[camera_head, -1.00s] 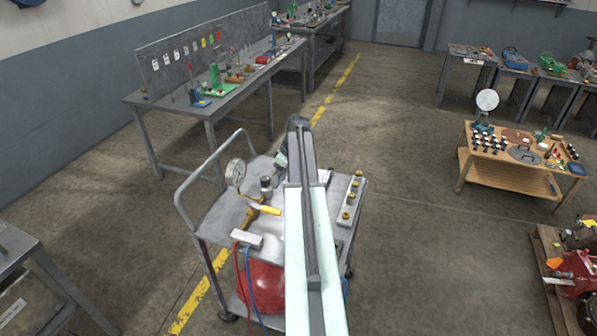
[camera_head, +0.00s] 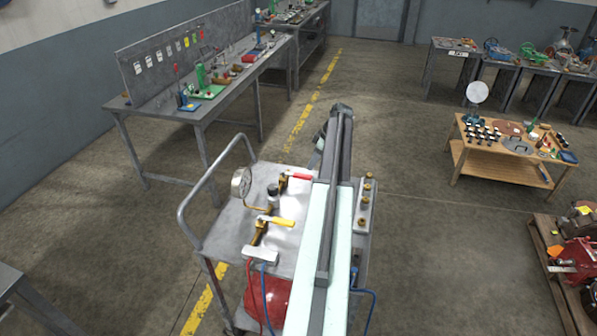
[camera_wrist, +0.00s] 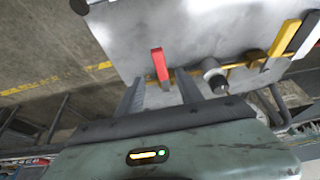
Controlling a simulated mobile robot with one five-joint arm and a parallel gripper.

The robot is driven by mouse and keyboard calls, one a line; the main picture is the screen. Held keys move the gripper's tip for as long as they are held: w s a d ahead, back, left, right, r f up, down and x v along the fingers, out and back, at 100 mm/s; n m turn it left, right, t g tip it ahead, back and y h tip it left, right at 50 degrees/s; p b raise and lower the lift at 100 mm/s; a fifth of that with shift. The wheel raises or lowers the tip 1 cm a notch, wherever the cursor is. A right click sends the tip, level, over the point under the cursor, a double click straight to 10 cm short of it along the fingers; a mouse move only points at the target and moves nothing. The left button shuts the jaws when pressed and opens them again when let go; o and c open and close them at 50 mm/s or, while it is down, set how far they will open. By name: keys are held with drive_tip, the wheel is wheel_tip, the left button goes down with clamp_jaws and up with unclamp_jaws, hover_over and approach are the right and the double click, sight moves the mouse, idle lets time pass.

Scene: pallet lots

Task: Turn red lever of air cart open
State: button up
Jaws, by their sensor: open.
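The air cart (camera_head: 228,225) is a grey metal cart with a flat top. Its red lever (camera_head: 295,177) sits on a brass valve near the top's far end, and it also shows in the wrist view (camera_wrist: 160,65). There the lever stands roughly crosswise to the brass pipe (camera_wrist: 240,65). My gripper (camera_wrist: 160,92) is open and empty, its fingers apart with the lever's lower end showing between and beyond them. I see no contact. In the head view my arm hides most of the gripper.
A yellow lever (camera_head: 278,222), a pressure gauge (camera_head: 241,183) and a block with brass fittings (camera_head: 366,208) are on the cart top. A dark round knob (camera_wrist: 214,75) is close right of my fingers.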

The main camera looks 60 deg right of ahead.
sight(304, 175)
drive_tip(key=b+x, duration=0.6)
drive_tip(key=x, duration=0.1)
drive_tip(key=shift+f+b, duration=0.2)
drive_tip(key=shift+b, duration=0.15)
drive_tip(key=shift+w+a+f+b, duration=0.1)
drive_tip(key=shift+w+f+b, duration=0.1)
drive_tip(key=shift+f+b, duration=0.15)
drive_tip(key=shift+r, duration=0.1)
clamp_jaws()
idle(0.6)
